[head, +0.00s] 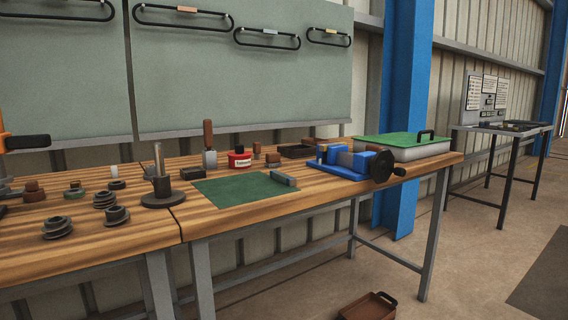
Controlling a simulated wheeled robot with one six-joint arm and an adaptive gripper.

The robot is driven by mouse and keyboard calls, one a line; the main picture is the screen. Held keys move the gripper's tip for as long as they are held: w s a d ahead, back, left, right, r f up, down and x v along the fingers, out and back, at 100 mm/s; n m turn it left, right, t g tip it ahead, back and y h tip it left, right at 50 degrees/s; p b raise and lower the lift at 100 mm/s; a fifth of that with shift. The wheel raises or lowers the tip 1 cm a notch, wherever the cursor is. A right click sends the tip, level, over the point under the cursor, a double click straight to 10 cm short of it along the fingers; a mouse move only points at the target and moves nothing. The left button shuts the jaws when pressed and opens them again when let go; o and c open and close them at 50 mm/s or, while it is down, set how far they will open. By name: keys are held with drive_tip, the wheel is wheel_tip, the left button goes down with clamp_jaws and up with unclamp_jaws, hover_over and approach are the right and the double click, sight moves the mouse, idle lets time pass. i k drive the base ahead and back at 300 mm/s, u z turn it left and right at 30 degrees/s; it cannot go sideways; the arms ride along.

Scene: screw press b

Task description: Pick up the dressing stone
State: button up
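A small grey bar-shaped block (284,179) lies at the right edge of a flat green mat (240,188) on the wooden bench; it looks most like the dressing stone, but no label confirms this. A dark rectangular block (193,174) sits by the mat's left corner, and a small brown block (272,159) stands behind the mat. My gripper is not in view.
The wooden workbench (100,262) holds a blue vise (342,160) with a black handwheel, a red tin (240,158), and a post on a round base (162,190). Several dark round parts stand left. A green-topped box (405,148) stands right.

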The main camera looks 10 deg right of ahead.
sight(272, 159)
drive_tip(key=z, duration=0.7)
drive_tip(key=i, duration=0.75)
drive_tip(key=u, duration=0.9)
